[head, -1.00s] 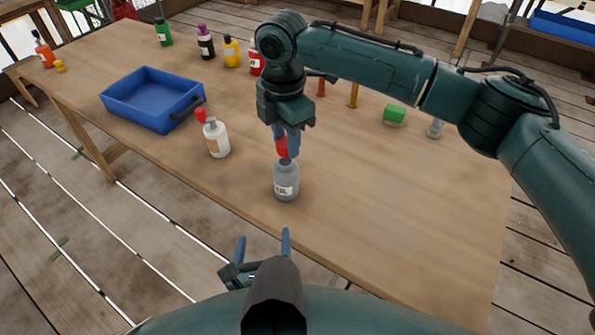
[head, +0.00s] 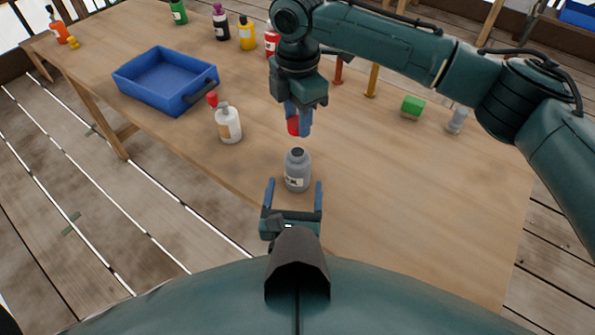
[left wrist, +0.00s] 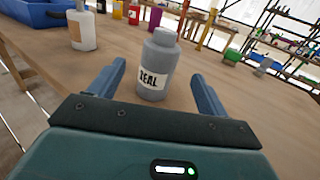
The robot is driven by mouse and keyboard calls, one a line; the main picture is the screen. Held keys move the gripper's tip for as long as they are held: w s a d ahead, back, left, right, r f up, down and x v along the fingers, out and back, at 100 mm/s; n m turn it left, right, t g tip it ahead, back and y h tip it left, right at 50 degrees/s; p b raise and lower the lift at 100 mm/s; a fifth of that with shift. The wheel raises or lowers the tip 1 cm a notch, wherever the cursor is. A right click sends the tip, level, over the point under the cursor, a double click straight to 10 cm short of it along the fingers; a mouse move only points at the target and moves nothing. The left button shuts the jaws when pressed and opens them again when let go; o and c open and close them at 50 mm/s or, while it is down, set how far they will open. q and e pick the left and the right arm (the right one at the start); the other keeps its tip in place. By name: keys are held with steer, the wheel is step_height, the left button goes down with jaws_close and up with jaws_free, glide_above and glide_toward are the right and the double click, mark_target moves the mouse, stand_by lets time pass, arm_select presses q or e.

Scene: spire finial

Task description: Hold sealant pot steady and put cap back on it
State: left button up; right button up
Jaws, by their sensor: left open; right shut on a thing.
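The sealant pot (head: 297,172) is a grey bottle with a pale label, upright near the table's front edge. In the left wrist view the pot (left wrist: 158,62) shows its label, partly readable as "SEAL". Its neck is bare. My left gripper (head: 292,190) is open, its fingers pointing at the pot from the near side, one to each side of its lower part; no contact is clear. My right gripper (head: 299,125) is shut on the red cap (head: 293,126) and holds it above and just behind the pot, apart from it.
A white bottle with a red top (head: 228,124) stands left of the pot. Behind it is a blue tray (head: 152,88) with a dark handle. A green block (head: 412,107) and a small grey item (head: 457,121) lie to the right. The table's front right is clear.

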mark_target(296, 174)
arm_select(q)
steer(key=w, duration=0.7)
steer(key=shift+w+d, duration=0.2)
steer(key=shift+d, duration=0.15)
steer(key=c, duration=1.5)
arm_select(e)
steer(key=shift+f, duration=2.5)
